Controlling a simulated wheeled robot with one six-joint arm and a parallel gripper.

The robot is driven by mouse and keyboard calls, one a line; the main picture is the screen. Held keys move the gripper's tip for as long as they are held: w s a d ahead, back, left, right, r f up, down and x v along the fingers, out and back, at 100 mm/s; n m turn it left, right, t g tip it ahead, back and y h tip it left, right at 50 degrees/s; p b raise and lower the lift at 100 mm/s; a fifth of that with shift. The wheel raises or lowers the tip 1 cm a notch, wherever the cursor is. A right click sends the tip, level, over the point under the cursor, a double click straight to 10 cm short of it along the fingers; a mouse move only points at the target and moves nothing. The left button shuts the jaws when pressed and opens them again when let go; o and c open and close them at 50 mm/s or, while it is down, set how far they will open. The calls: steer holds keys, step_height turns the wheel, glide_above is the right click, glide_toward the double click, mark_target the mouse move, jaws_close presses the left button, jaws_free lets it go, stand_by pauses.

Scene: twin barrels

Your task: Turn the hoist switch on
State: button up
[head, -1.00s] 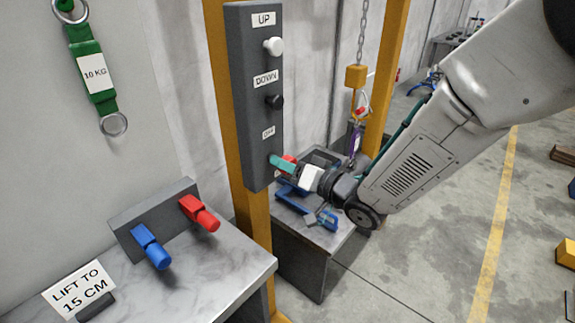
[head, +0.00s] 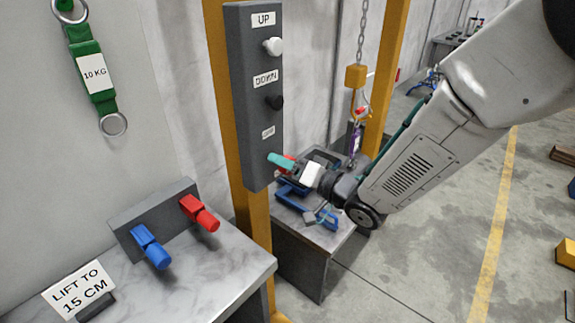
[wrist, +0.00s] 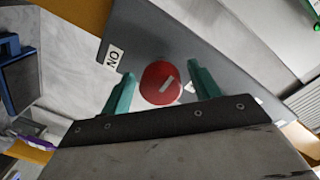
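The hoist switch is a round red knob (wrist: 153,92) with a white bar, on the grey control panel (head: 237,100). In the wrist view the bar slants up to the right, and an ON label (wrist: 114,56) sits to the upper left. My gripper (wrist: 162,88) has its teal fingers on either side of the knob, with small gaps showing, so it looks open. Whether the fingers reach around the knob or stop in front of it is unclear. In the head view my gripper (head: 288,164) is at the panel's lower end, mostly hiding the knob. An OFF label (head: 267,132) is above.
The panel also has a white UP button (head: 272,46) and a black DOWN button (head: 274,102). A yellow post (head: 258,215) stands behind it. A bench (head: 215,268) with blue and red handles is at left. A hook (head: 360,111) hangs above a rear table.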

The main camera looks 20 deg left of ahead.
steer(key=v, duration=0.7)
steer(key=shift+s+d, duration=0.2)
steer(key=shift+d, duration=0.15)
